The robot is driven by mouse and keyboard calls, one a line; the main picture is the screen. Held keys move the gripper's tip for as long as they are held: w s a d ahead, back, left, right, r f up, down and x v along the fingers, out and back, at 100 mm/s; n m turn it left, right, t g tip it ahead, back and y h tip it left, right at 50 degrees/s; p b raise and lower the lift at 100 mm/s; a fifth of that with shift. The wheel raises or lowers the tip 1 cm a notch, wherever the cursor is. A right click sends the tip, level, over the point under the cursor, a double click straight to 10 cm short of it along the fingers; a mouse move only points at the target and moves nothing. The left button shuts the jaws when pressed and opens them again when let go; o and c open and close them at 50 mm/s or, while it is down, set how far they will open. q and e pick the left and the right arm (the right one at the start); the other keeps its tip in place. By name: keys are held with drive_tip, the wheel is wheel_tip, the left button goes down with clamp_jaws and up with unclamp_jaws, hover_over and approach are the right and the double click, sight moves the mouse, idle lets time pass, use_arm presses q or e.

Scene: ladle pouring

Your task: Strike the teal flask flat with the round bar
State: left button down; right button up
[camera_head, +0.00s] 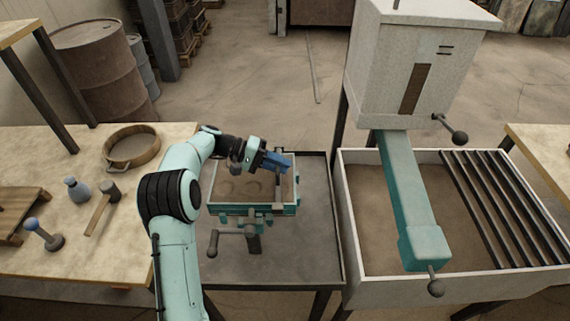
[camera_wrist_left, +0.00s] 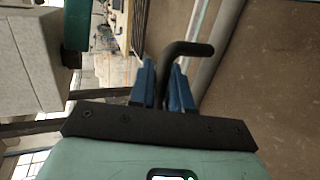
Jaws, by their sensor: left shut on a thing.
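The teal flask (camera_head: 240,210) stands on the dark metal table in the middle of the head view. It is filled with brown sand that shows a few rounded marks on its surface. My left gripper (camera_head: 276,161), with blue fingers, is over the flask's right side. It is shut on the dark round bar (camera_head: 279,193), which lies front to back over the right part of the flask. I cannot tell whether the bar touches the rim. In the left wrist view the bar's bent end (camera_wrist_left: 190,48) sticks out from between the blue fingers (camera_wrist_left: 165,88). My right gripper is not in view.
A wooden table (camera_head: 60,258) on the left holds a round sieve (camera_head: 132,148), a mallet (camera_head: 102,208), a grey-blue bottle (camera_head: 77,190) and a blue-handled tool (camera_head: 42,234). A large sand bin (camera_head: 349,235) with a teal chute (camera_head: 403,190) stands to the right.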

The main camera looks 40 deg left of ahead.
use_arm(q)
drive_tip(key=shift+s+a, duration=1.5)
drive_tip(key=shift+a, duration=0.3)
drive_tip(key=shift+s+a+p, duration=0.4)
drive_tip(key=shift+s+a, duration=0.6)
drive_tip(key=shift+a, duration=0.2)
drive_tip(key=shift+s+a+p, duration=0.4)
drive_tip(key=shift+s+a, duration=0.55)
drive_tip(key=shift+a, duration=0.2)
drive_tip(key=shift+s+a+p, duration=0.55)
drive_tip(key=shift+s+a, duration=0.5)
drive_tip(key=shift+a, duration=0.1)
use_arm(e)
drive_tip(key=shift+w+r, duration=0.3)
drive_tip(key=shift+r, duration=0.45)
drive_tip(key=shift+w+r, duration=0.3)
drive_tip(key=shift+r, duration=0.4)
use_arm(q)
drive_tip(key=shift+s+a+p, duration=1)
drive_tip(key=shift+s+a, duration=0.35)
drive_tip(key=shift+a, duration=0.3)
drive_tip(key=shift+s+a+p, duration=0.35)
drive_tip(key=shift+s+a, duration=0.2)
drive_tip(key=shift+a, duration=0.1)
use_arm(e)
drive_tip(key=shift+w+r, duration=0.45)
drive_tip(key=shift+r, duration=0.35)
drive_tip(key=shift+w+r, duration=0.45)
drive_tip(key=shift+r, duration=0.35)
